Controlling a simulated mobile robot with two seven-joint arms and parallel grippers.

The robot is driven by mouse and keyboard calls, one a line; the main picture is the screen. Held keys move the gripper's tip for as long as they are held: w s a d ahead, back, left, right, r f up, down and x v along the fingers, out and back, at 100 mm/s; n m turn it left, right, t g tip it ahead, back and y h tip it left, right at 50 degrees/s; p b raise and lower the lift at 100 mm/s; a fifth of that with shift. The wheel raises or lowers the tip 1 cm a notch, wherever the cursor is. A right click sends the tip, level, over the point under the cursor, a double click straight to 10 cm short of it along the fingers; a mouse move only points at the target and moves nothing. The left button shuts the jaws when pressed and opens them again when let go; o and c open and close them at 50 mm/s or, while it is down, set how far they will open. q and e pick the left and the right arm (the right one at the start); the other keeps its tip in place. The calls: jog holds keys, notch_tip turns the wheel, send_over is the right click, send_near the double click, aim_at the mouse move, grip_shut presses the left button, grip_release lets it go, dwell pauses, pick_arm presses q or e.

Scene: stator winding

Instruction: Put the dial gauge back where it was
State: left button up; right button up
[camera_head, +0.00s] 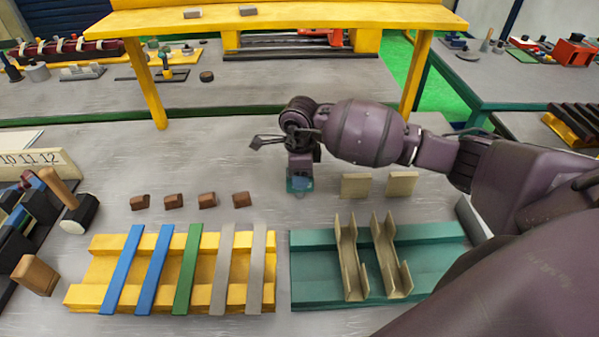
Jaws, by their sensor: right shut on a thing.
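My right arm reaches in from the right, and its purple gripper (300,164) points down over the middle of the near table. The gripper is shut on a small teal and blue piece (299,184), which seems to be the dial gauge. Most of it is hidden by the gripper, so its dial face cannot be made out. It is low over the grey tabletop, and I cannot tell whether it touches. A thin dark pointed part (265,140) sticks out left of the wrist; I cannot tell what it belongs to. My left gripper is not in view.
In front lie a yellow rack (88,270) with coloured strips and a teal rack (440,258) with beige channels. Several brown blocks (208,200) stand left; two beige blocks (356,186) stand right. A yellow shelf (300,19) spans behind.

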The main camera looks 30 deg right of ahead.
jog(key=shift+f+b, duration=0.3)
jog(key=shift+f, duration=0.15)
jog(key=o, duration=0.9)
jog(key=shift+r+p, duration=0.55)
jog(key=shift+r, duration=0.15)
notch_tip(320, 180, up, 12)
jog(key=shift+f+b, duration=0.1)
jog(key=shift+b, duration=0.25)
